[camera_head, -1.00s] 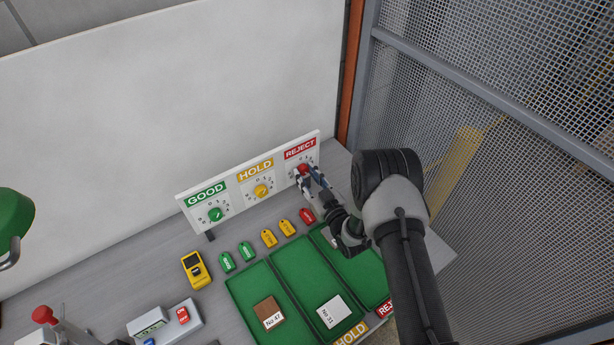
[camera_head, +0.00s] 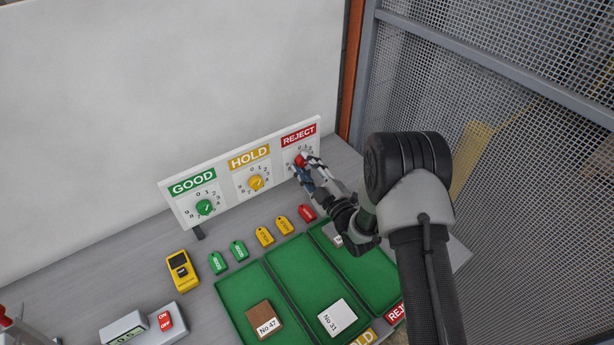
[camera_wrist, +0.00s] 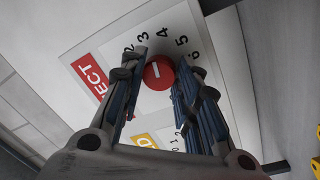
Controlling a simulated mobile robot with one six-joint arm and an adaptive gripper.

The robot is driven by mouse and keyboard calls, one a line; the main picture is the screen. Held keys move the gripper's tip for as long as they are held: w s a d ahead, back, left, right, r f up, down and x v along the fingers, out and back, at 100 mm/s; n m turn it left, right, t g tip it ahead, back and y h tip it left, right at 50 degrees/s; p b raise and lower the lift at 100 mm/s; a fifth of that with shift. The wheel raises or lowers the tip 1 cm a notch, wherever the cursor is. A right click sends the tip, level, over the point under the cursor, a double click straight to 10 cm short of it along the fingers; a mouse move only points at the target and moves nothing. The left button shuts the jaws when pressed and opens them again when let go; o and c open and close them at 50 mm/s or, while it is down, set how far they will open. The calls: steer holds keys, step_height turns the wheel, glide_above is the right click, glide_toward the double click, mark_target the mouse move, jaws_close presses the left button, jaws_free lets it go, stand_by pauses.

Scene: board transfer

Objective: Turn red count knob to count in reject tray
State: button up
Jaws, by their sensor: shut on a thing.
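The red count knob (camera_head: 300,160) sits on the white panel under the red REJECT label (camera_head: 299,136). My gripper (camera_head: 304,168) is shut on this knob, one finger on each side. The wrist view shows the red knob (camera_wrist: 158,72) between the two fingers, with a short white mark on its face and several dial numbers around it. I cannot tell which number the mark points at. The reject tray (camera_head: 379,284) is the green right-hand tray, partly hidden by my arm. A pale piece (camera_head: 333,235) shows at its far end, mostly covered.
The yellow HOLD knob (camera_head: 256,183) and green GOOD knob (camera_head: 205,207) are to the left. Several coloured tags (camera_head: 265,236) lie before the panel. Boards No 47 (camera_head: 264,321) and No 31 (camera_head: 337,318) lie in the other trays. A mesh fence (camera_head: 540,130) stands at right.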

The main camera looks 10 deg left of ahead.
steer(key=n+b, duration=0.1)
steer(key=b, duration=0.1)
steer(key=n+b, duration=0.4)
steer(key=shift+f+y+b, duration=0.3)
steer(key=n+b, duration=0.4)
steer(key=b, duration=0.1)
steer(key=shift+d+r, duration=0.1)
steer(key=n+b, duration=0.1)
steer(key=n, duration=0.1)
steer(key=shift+w+r+n+g+y+b, duration=0.1)
steer(key=shift+r+n+g+y+b, duration=0.05)
steer(key=shift+n+g+y+b, duration=0.2)
steer(key=shift+r+n+g, duration=0.15)
steer(key=shift+n+g, duration=0.1)
steer(key=shift+n, duration=1.6)
steer(key=o, duration=1.1)
steer(key=shift+c, duration=0.2)
